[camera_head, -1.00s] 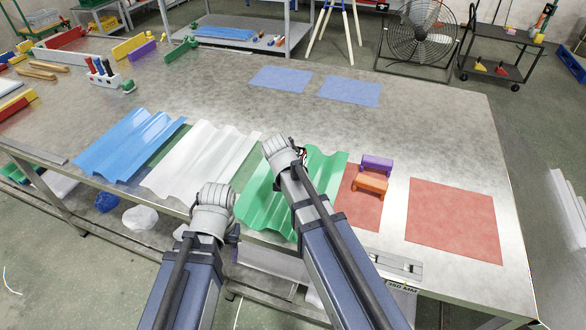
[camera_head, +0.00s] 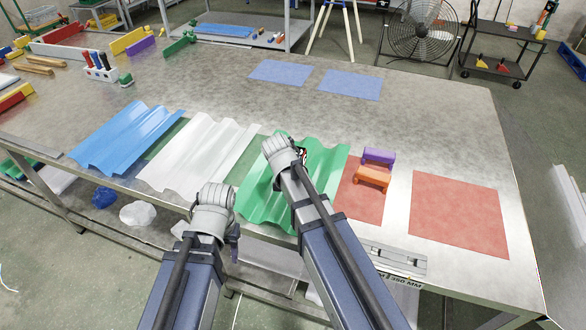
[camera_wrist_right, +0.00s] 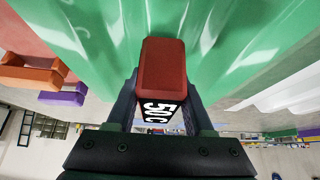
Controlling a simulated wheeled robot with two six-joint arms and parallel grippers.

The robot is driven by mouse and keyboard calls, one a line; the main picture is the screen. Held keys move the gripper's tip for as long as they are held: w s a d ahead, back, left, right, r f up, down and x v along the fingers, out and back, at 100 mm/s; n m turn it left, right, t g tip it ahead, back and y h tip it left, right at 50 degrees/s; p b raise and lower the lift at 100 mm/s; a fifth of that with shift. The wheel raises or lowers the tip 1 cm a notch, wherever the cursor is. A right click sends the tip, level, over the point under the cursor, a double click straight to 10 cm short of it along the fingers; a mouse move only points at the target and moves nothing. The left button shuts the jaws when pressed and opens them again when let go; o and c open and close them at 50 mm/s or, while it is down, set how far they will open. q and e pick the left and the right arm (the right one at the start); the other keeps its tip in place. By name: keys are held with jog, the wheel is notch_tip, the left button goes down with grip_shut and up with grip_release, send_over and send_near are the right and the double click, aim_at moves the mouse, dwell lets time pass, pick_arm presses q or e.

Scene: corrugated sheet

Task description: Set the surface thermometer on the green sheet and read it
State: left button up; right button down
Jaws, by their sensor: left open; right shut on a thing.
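The green corrugated sheet (camera_head: 265,197) lies on the table, partly hidden by my right arm in the head view. It also fills the top of the right wrist view (camera_wrist_right: 240,35). My right gripper (camera_head: 301,154) is over the sheet and shut on the surface thermometer, a small red block (camera_wrist_right: 163,72) with a black-and-white face (camera_wrist_right: 160,112) that seems to read 50C. I cannot tell whether the block touches the sheet. In the head view the thermometer is mostly hidden. My left gripper (camera_head: 234,236) is open and empty at the table's front edge.
White (camera_head: 200,150) and blue (camera_head: 125,137) corrugated sheets lie left of the green one. Purple (camera_head: 378,156) and orange (camera_head: 371,177) blocks stand to its right by a red mat (camera_head: 459,211). A grey level-like bar (camera_head: 395,258) lies near the front edge.

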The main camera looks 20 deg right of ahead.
jog(key=shift+f, duration=0.15)
jog(key=shift+c, duration=1)
grip_release()
jog(key=p+v, duration=0.5)
jog(key=v, duration=0.2)
jog(key=shift+w+d+p, duration=0.1)
jog(key=shift+p, duration=0.25)
jog(key=shift+s+a+r+p, duration=0.25)
jog(key=shift+s+r+p, duration=0.05)
jog(key=shift+r, duration=0.05)
